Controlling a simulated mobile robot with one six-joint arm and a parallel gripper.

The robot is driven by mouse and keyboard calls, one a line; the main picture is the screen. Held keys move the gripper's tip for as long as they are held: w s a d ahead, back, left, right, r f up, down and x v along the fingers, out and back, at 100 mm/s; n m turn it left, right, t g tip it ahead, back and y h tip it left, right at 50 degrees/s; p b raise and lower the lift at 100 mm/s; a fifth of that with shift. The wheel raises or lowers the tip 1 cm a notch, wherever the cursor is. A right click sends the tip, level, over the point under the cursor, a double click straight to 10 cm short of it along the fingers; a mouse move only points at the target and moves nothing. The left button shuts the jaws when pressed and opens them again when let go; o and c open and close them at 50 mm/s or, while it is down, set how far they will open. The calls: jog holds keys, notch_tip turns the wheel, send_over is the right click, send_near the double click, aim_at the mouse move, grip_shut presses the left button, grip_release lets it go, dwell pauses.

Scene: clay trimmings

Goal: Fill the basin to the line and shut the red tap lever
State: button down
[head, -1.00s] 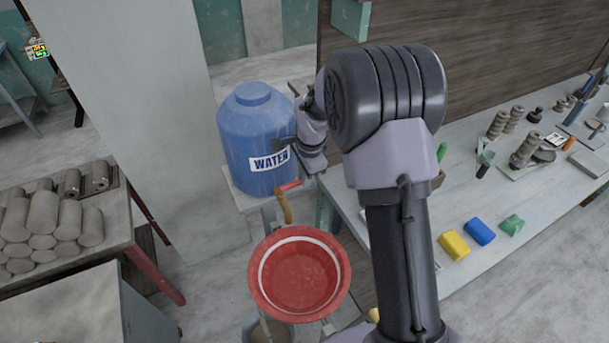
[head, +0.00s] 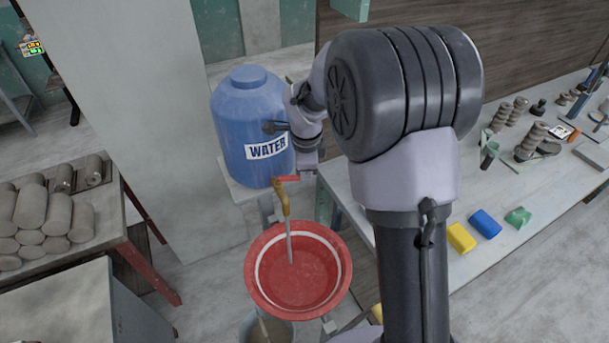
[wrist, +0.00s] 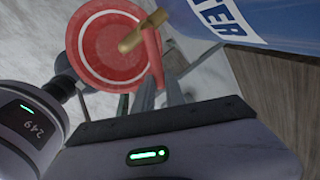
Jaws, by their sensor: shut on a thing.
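The red tap lever (head: 288,179) sits on the brass tap (head: 284,200) at the front of the blue water barrel (head: 245,115). My gripper (wrist: 158,80) is shut on the lever (wrist: 152,52) in the wrist view; its fingertips are hard to make out in the head view. A thin grey stream of water (head: 289,240) runs from the tap into the red basin (head: 258,286) below. A white line rings the basin's inside wall. The water surface is hard to see, so its level against the line cannot be told.
A pail (head: 252,329) stands under the basin. Clay rolls (head: 45,215) are stacked on a table at the left. The bench at the right holds a yellow block (head: 461,238), a blue block (head: 485,224) and tools. My arm hides part of the bench.

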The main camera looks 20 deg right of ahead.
jog(key=shift+s+a+m+h+b, duration=0.25)
jog(key=shift+s+m+b, duration=0.3)
jog(key=shift+m+b, duration=0.55)
jog(key=shift+s+a+m+h+b, duration=0.15)
jog(key=shift+s+a+m+b, duration=0.3)
jog(key=shift+m+b, duration=0.6)
jog(key=shift+s+d, duration=0.1)
jog(key=shift+s, duration=0.05)
jog(key=shift+r, duration=0.1)
jog(key=c, duration=1.4)
grip_release()
jog(key=p+v, duration=0.4)
jog(key=v, duration=1.3)
jog(key=shift+r, duration=0.2)
